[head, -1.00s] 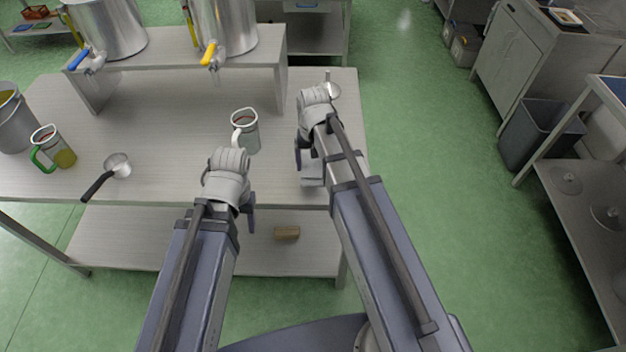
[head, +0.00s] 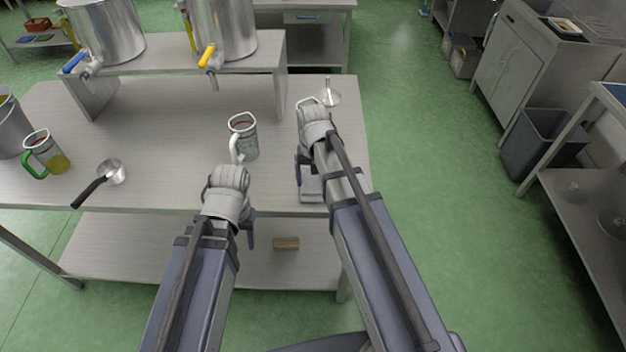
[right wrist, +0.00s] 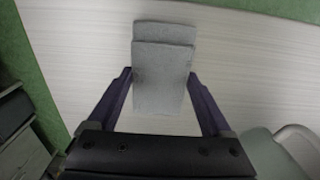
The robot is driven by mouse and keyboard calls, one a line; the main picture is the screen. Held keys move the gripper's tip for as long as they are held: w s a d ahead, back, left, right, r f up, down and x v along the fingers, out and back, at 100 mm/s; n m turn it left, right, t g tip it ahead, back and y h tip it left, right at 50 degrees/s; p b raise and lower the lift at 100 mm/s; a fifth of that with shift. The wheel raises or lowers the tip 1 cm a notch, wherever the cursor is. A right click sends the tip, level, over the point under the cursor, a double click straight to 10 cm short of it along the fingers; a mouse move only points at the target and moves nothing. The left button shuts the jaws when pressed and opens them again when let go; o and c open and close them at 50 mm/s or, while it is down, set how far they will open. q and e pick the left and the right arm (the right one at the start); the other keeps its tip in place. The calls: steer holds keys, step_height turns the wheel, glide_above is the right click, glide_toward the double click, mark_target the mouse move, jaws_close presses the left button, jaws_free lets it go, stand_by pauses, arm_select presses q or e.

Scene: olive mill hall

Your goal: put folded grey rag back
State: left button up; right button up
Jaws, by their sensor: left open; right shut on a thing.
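The folded grey rag (head: 311,188) is at the right part of the table, near its front edge, partly hidden by my right arm in the head view. In the right wrist view the rag (right wrist: 163,75) lies between the two fingers of my right gripper (right wrist: 162,90). My right gripper (head: 304,172) is shut on the rag; whether the rag touches the table I cannot tell. My left gripper (head: 246,226) is open and empty by the table's front edge, left of the rag.
On the table (head: 180,150) stand a white-handled jug (head: 245,138), a green-handled jug (head: 46,152), a black-handled ladle (head: 112,172) and a small funnel (head: 329,97). Steel drums with taps stand on the raised shelf (head: 170,62). A brown block (head: 286,243) lies on the lower shelf.

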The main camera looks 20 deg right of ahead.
mark_target(313, 182)
steer(key=o, duration=1.1)
steer(key=shift+f, duration=0.1)
step_height(313, 182, up, 12)
steer(key=r+p, duration=0.1)
steer(key=p, duration=1.2)
steer(key=s+a+n, duration=0.2)
steer(key=s+a, duration=0.1)
steer(key=s, duration=0.1)
steer(key=s+a+n, duration=0.2)
steer(key=s+a, duration=0.2)
steer(key=s, duration=0.1)
steer(key=s+a+n+h, duration=0.1)
steer(key=s+a+n, duration=0.2)
steer(key=s, duration=0.2)
steer(key=shift+s+a+f+b, duration=0.15)
steer(key=shift+a+f+b, duration=0.1)
steer(key=shift+b, duration=0.05)
